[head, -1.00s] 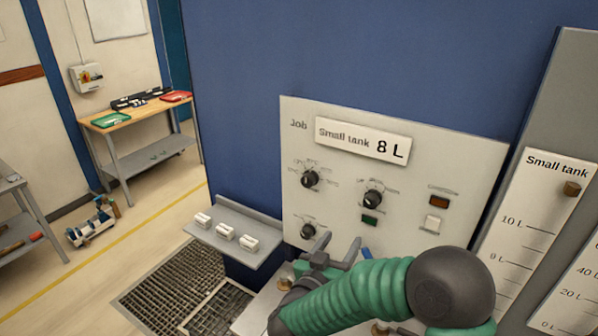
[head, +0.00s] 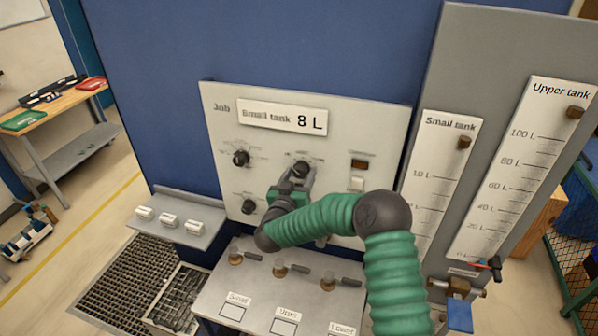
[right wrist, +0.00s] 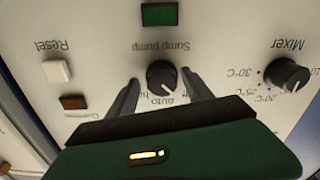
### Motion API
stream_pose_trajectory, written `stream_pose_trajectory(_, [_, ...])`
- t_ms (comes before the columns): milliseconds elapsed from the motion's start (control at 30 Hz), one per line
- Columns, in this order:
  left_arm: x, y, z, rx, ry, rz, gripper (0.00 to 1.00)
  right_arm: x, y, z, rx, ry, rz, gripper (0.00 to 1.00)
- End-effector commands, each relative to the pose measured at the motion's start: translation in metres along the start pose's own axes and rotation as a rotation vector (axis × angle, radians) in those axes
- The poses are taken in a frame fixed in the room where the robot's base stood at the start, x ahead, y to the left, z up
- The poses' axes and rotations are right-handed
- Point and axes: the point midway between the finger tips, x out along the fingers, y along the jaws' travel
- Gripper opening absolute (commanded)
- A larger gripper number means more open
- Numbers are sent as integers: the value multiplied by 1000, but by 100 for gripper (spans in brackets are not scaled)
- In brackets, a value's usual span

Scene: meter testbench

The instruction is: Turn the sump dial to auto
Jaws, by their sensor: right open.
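The sump pump dial (right wrist: 162,76) is a round black knob with a white pointer line, seen upside down in the right wrist view. An "Auto" label (right wrist: 160,101) is printed beside it; which mark the pointer meets exactly is hard to tell. In the head view the dial (head: 302,168) is the upper middle knob on the pale panel (head: 390,125). My right gripper (head: 291,180) is open at the panel, with one finger on each side of the dial and gaps showing between fingers and knob. My left gripper is out of view.
The mixer dial (right wrist: 287,74) is to one side, and the white reset button (right wrist: 57,71) and an amber lamp (right wrist: 74,102) to the other. A green lamp (right wrist: 158,15) is near the dial. A shelf with white blocks (head: 180,217) and a valve bench (head: 215,290) stand below.

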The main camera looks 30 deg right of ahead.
Motion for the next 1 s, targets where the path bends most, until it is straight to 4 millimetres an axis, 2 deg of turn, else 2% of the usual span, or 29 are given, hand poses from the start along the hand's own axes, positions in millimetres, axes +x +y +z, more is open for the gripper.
stream_pose_trajectory(200, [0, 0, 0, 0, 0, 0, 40, 0, -2, 1, -1, 0, -1, 58])
stream_pose_trajectory(633, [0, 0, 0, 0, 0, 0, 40, 0, -2, 0, 1, 0, -3, 2])
stream_pose_trajectory(1000, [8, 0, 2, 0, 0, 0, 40, 0, -2, 2, 49, 1, -1, 0])
